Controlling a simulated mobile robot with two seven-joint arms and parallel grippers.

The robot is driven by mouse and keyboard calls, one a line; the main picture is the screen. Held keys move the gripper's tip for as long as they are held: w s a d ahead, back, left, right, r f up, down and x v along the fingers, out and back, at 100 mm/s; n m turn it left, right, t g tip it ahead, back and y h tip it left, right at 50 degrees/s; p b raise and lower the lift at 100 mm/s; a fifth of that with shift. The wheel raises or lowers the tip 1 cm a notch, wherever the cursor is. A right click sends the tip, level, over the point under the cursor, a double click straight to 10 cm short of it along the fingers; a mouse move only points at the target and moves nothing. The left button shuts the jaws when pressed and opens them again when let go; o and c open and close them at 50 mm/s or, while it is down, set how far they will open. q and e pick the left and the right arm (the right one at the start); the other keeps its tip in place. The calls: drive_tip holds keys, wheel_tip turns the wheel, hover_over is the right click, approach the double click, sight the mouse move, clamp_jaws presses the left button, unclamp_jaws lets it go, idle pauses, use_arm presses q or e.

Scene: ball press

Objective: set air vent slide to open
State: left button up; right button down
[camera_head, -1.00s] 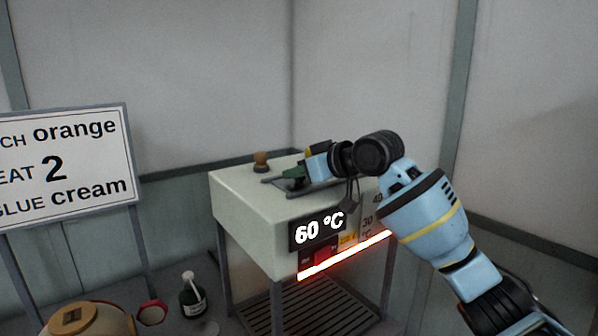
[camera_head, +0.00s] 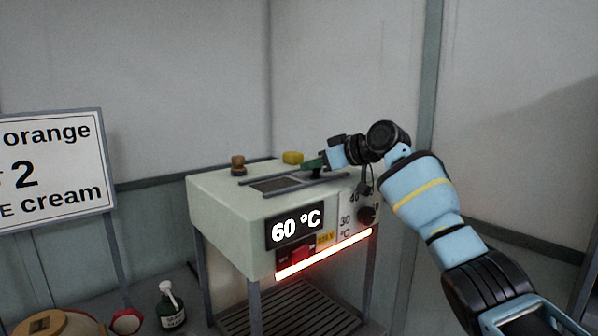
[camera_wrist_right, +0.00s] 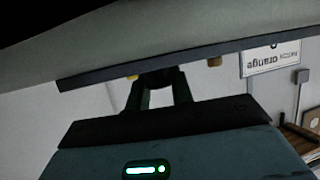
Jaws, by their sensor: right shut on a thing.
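The air vent slide is on top of the pale heater box, where a dark vent grille (camera_head: 275,184) lies bare between two rails. My right gripper (camera_head: 313,164) is at the right end of the rails, its green fingers low over the box top. It is shut on the slide's handle, which the fingers mostly hide in the head view. My left gripper is not in view.
The heater box (camera_head: 225,200) has a lit 60 °C display (camera_head: 295,229), a red switch (camera_head: 296,252), a dial (camera_head: 367,214) and a glowing strip. A brown knob (camera_head: 238,165) and a yellow block (camera_head: 292,157) are on top. A sign (camera_head: 50,170) and a dark bottle (camera_head: 171,310) are left.

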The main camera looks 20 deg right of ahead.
drive_tip(key=shift+d+r, duration=0.15)
drive_tip(key=shift+r, duration=0.05)
drive_tip(key=c, duration=1.5)
unclamp_jaws()
drive_tip(key=shift+d, duration=0.1)
drive_tip(key=shift+o, duration=1.2)
drive_tip(key=shift+w+f, duration=0.1)
drive_tip(key=shift+f, duration=0.05)
drive_tip(key=v, duration=0.8)
